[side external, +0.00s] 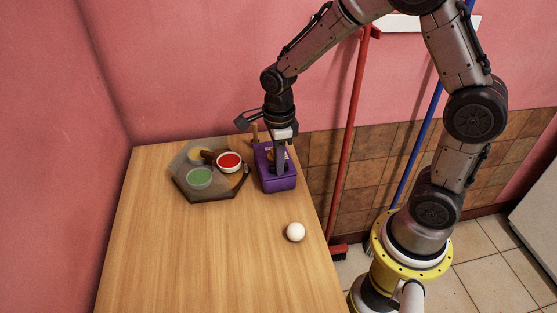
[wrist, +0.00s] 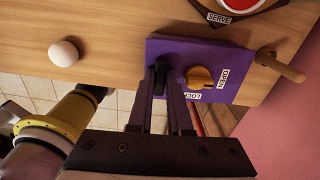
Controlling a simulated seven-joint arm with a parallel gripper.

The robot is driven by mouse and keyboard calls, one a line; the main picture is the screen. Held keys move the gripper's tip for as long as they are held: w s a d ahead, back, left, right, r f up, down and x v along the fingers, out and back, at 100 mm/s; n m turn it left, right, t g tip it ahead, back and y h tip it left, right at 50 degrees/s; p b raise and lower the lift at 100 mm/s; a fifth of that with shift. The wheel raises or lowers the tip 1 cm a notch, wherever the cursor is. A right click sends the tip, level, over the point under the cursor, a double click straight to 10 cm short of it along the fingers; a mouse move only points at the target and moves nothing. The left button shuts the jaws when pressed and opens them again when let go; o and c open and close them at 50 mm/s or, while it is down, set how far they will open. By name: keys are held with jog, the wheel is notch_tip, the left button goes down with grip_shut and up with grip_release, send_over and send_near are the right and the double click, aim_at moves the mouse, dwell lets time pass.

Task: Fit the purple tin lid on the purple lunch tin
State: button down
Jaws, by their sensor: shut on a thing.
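The purple lunch tin (side external: 283,185) stands near the right edge of the wooden table. The purple tin lid (wrist: 218,52) is a flat panel with a dark handle and an orange-yellow dial (wrist: 199,77) between OPEN and LOCK labels. My gripper (side external: 281,170) points down over the tin; in the wrist view its fingers (wrist: 172,82) are shut on the lid's dark handle. The lid lies over the tin's top, but I cannot tell whether it is fully seated. The tin body is mostly hidden under the lid in the wrist view.
A grey hexagonal tray (side external: 184,190) with a red bowl (side external: 230,162), a green bowl (side external: 199,177) and something yellow stands left of the tin. A wooden peg (wrist: 281,66) is beside the tin. The front left table is clear.

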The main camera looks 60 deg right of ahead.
dwell(0.3)
jog(key=c, duration=0.8)
grip_release()
jog(key=shift+o, duration=0.2)
jog(key=shift+r, duration=3.5)
jog(key=s+r+n+t, duration=0.45)
jog(key=s+r, duration=0.25)
jog(key=r, duration=0.4)
jog(key=s+f+n+t, duration=0.1)
jog(key=s+n, duration=0.9)
jog(key=n, duration=1.1)
jog(key=shift+s+d+f+n, duration=0.25)
jog(key=shift+s+f+n, duration=0.1)
